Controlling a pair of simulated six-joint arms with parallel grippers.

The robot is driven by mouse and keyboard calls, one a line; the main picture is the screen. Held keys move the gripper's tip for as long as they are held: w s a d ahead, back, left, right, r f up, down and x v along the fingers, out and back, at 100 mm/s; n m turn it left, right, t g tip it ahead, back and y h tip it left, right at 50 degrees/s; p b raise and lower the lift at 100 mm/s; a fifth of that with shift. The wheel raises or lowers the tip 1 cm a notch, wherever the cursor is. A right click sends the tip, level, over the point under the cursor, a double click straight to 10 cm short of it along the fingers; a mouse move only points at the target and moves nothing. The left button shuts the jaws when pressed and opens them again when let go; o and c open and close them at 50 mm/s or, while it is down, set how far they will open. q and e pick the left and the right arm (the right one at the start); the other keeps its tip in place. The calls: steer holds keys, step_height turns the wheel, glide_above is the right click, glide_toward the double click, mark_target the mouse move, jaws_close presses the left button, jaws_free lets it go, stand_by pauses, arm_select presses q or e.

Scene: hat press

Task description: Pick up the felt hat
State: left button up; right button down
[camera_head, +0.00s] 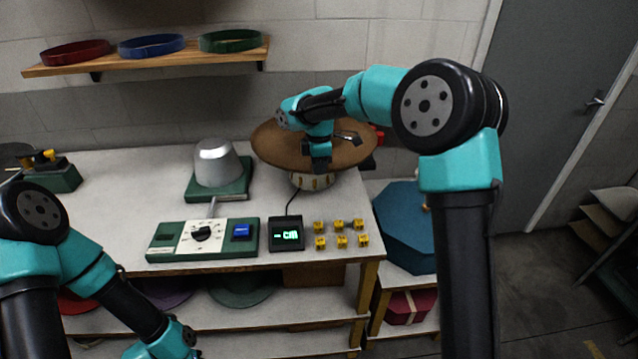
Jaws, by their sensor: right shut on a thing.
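The brown felt hat (278,150) has a wide round brim and is at the back right of the bench, above a pale round stand (300,181) with yellow marks. My right gripper (321,165) reaches down onto the hat from above and is shut on it. My arm hides part of the hat's middle, and I cannot tell whether the hat touches the stand. My left arm comes in at the lower left, and its wrist is cut off by the bottom edge; its fingers are out of view.
A grey metal hat block (217,163) stands on a green base left of the hat. A control panel (203,239), a display reading "cm" (286,234) and several yellow blocks (341,241) line the front of the bench (120,180). A blue octagonal box (404,228) stands to the right.

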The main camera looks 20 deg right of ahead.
steer(key=shift+r, duration=1.2)
steer(key=c, duration=1.8)
jaws_free()
jaws_close()
steer(key=shift+a, duration=0.1)
